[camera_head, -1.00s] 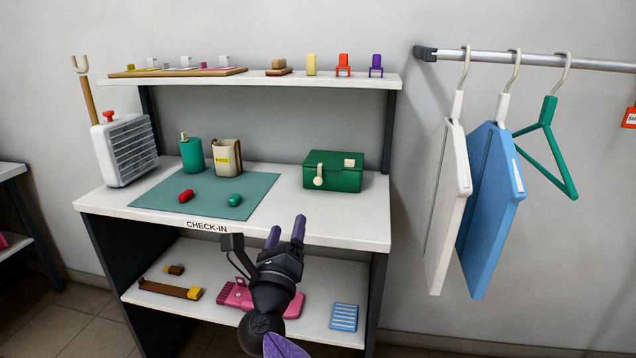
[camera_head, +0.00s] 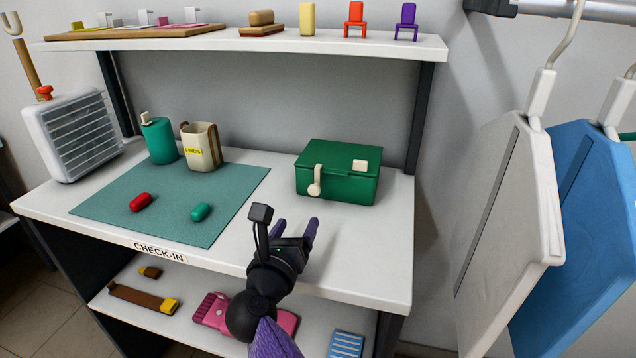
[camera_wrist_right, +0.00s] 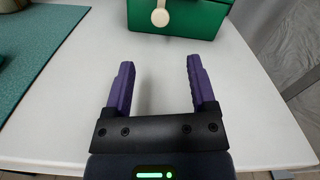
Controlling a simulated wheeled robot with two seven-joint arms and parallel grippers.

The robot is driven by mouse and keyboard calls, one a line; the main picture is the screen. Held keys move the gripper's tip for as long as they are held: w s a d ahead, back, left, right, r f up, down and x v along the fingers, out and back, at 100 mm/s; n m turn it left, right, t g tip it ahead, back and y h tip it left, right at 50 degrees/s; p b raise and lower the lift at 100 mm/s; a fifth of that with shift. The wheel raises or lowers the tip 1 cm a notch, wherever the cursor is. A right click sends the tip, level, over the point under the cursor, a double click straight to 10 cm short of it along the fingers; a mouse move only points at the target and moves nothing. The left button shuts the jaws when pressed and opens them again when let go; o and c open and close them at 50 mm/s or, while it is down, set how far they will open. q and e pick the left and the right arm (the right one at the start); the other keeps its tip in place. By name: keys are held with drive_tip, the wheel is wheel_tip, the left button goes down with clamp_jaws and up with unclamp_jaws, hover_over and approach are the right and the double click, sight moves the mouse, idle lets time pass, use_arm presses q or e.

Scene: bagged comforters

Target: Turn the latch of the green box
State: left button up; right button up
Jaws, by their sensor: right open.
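The green box (camera_head: 337,172) stands closed on the white counter, right of the teal mat. Its cream latch (camera_head: 315,181) hangs down on the front face, near the left end, with a round knob at the bottom. A small cream tag (camera_head: 360,166) is at the upper right of the front. My right gripper (camera_head: 296,228) is open and empty, short of the box near the counter's front edge. In the right wrist view, the purple fingers (camera_wrist_right: 161,88) point at the box, with the latch knob (camera_wrist_right: 160,17) ahead between them, apart from them. My left gripper is not in view.
A shelf (camera_head: 250,44) with small items runs above the box. Bagged comforters (camera_head: 505,200) hang at right. The counter around the box (camera_head: 385,240) is clear.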

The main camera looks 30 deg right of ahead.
sight(313, 192)
drive_tip(key=b+x, duration=0.2)
drive_tip(key=x, duration=0.7)
drive_tip(key=shift+w+d, duration=0.2)
drive_tip(key=shift+d, duration=0.05)
drive_tip(key=shift+c, duration=1.4)
clamp_jaws()
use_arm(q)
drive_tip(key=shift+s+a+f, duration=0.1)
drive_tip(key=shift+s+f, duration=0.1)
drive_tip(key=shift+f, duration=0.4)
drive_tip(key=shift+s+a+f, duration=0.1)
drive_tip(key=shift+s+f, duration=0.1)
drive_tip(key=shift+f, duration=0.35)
